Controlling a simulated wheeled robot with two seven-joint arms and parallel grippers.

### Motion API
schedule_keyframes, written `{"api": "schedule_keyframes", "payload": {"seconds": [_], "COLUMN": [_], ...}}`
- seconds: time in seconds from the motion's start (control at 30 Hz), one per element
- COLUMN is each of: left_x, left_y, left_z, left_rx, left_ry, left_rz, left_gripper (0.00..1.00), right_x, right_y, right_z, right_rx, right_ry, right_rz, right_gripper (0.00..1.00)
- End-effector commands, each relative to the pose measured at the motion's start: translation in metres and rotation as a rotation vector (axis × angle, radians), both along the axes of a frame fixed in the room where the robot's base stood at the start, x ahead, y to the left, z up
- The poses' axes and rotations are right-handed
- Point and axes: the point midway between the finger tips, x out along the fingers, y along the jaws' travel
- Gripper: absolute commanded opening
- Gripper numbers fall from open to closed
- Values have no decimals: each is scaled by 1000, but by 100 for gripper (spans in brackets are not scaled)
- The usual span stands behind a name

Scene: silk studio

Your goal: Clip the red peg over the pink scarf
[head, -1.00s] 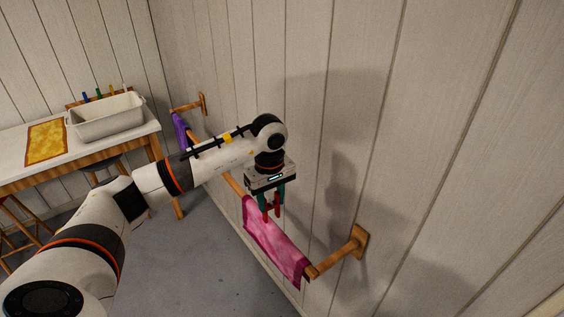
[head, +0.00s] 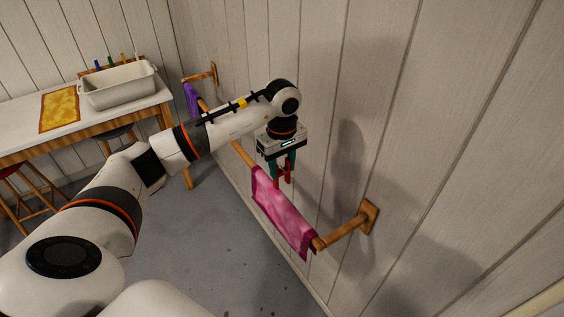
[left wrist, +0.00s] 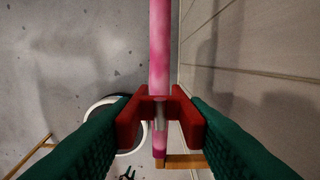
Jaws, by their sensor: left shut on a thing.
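The pink scarf (head: 284,215) hangs over a wooden rail on the wall, in the head view. My left gripper (head: 283,174) is upright over the scarf, with its green fingers shut on the red peg (head: 288,172). In the left wrist view the red peg (left wrist: 188,122) sits between the fingertips (left wrist: 160,118), and its two red halves lie to either side of the scarf's line. The pink scarf (left wrist: 160,45) runs beneath it. The peg looks a little above the scarf; I cannot tell whether they touch. My right gripper is not in view.
The rail (head: 345,229) is fixed to the plank wall close on the right. A purple cloth (head: 191,98) hangs at its far end. A table (head: 28,140) with a white basin (head: 118,92) and a yellow cloth (head: 60,108) stands at the back left, with stools beside it.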

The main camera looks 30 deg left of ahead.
Motion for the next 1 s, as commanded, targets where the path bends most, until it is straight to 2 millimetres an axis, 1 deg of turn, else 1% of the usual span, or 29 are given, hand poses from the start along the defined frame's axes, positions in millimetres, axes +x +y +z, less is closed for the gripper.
{"api": "schedule_keyframes", "payload": {"seconds": [0.03, 0.1, 0.9, 1.0], "left_x": [0, 0, -1, 0], "left_y": [0, 0, 0, 0], "left_z": [-5, -10, -58, -65], "left_rx": [-1, -1, 0, 1], "left_ry": [0, 1, 2, 1], "left_rz": [0, 0, 0, 0], "left_gripper": [19, 19, 19, 19], "right_x": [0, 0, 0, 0], "right_y": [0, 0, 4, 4], "right_z": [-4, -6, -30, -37], "right_rx": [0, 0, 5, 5], "right_ry": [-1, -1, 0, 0], "right_rz": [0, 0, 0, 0], "right_gripper": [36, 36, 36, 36]}}
